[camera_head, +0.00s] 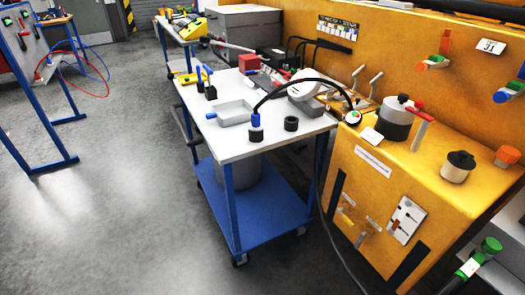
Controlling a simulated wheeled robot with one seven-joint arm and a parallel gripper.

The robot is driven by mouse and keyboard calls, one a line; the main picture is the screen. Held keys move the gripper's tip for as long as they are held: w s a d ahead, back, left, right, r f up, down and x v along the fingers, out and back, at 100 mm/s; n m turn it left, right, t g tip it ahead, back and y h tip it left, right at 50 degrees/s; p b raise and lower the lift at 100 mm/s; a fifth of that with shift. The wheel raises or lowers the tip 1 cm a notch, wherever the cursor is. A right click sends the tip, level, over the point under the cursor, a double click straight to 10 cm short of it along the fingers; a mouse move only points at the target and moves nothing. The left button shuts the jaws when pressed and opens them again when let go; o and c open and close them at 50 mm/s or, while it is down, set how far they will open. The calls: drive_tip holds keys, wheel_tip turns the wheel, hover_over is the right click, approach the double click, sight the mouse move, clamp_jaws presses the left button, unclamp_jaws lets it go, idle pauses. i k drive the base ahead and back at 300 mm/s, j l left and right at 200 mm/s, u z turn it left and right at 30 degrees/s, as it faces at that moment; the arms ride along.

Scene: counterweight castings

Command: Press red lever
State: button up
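A lever with a red handle (423,114) and a pale stem stands on top of the yellow machine (365,140), next to a grey cylinder with a dark knob (397,110). Other red parts show too: an upright orange-red bar (445,42) above a green and orange fitting on the back panel, and a small reddish switch (396,224) on the white front plate (406,220). I cannot tell which red part is the task's lever. My gripper is not in view.
A white-topped blue cart (273,134) stands left of the machine, carrying a grey tray (234,113), black and blue parts and a black cable. A blue-framed stand (38,95) is at the left. A green-capped fitting (490,245) is at lower right. The grey floor (110,215) at left is clear.

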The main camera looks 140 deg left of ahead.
sight(276, 82)
drive_tip(key=u, duration=5)
drive_tip(key=i+l+u, duration=0.1)
drive_tip(key=i+l, duration=0.4)
drive_tip(key=i, duration=0.2)
drive_tip(key=i+l+u, duration=0.1)
drive_tip(key=i+l, duration=0.45)
drive_tip(key=i, duration=0.15)
